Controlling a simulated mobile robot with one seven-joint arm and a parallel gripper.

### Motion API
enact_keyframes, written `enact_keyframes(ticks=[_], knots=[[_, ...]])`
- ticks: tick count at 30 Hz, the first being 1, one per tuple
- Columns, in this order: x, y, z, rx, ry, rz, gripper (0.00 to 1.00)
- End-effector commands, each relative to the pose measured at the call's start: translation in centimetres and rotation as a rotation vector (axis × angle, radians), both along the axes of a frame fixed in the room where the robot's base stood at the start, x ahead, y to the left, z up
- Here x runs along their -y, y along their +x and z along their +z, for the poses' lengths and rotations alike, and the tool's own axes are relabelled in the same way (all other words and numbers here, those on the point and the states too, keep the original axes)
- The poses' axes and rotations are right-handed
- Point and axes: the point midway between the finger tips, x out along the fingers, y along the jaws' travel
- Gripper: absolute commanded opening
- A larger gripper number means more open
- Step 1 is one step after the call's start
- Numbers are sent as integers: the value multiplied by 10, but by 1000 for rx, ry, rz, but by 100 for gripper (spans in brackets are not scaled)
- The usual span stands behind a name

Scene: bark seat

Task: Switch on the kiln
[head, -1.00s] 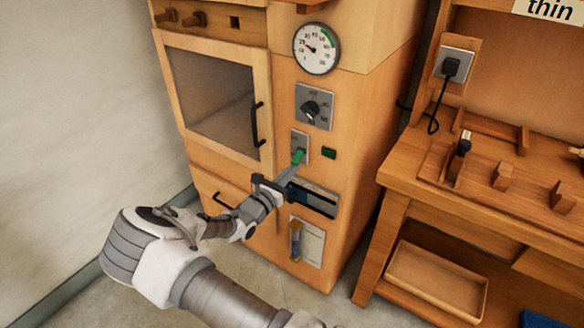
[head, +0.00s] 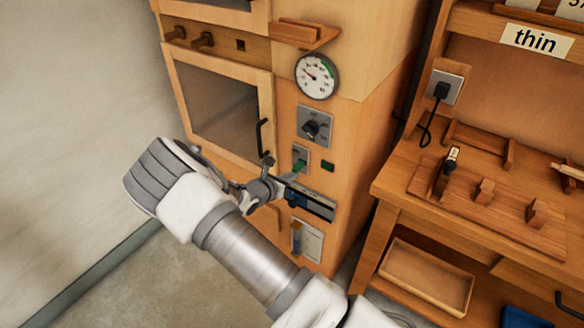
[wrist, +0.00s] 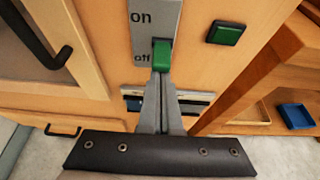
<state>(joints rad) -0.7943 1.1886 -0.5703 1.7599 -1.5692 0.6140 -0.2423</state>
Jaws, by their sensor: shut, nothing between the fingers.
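The kiln (head: 352,110) is a wooden cabinet with a windowed door and a column of controls. Its switch is a green toggle (wrist: 162,55) on a grey plate (wrist: 152,20) marked "on" above and "off" below. The toggle is down, at the "off" end. My gripper (wrist: 162,78) is shut and empty, its fingertips right at the lower end of the toggle; I cannot tell whether they touch it. In the head view my gripper (head: 294,175) is just below the switch plate (head: 301,155). A green indicator (wrist: 226,33), dark in tone, sits right of the switch.
Above the switch are a dial knob (head: 313,127) and a round gauge (head: 317,76). A door handle (head: 262,138) sticks out left of the switch. A wooden workbench (head: 395,185) with a plugged-in socket (head: 447,88) stands to the right.

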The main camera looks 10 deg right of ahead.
Motion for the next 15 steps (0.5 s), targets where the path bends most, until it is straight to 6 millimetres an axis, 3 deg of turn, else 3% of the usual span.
enact_keyframes(ticks=[1,5,6,15], knots=[[1,1,14,-26,34,-5,0],[1,0,20,-105,113,-6,0],[0,-1,8,-104,103,-1,0],[0,0,11,-99,99,-1,0]])
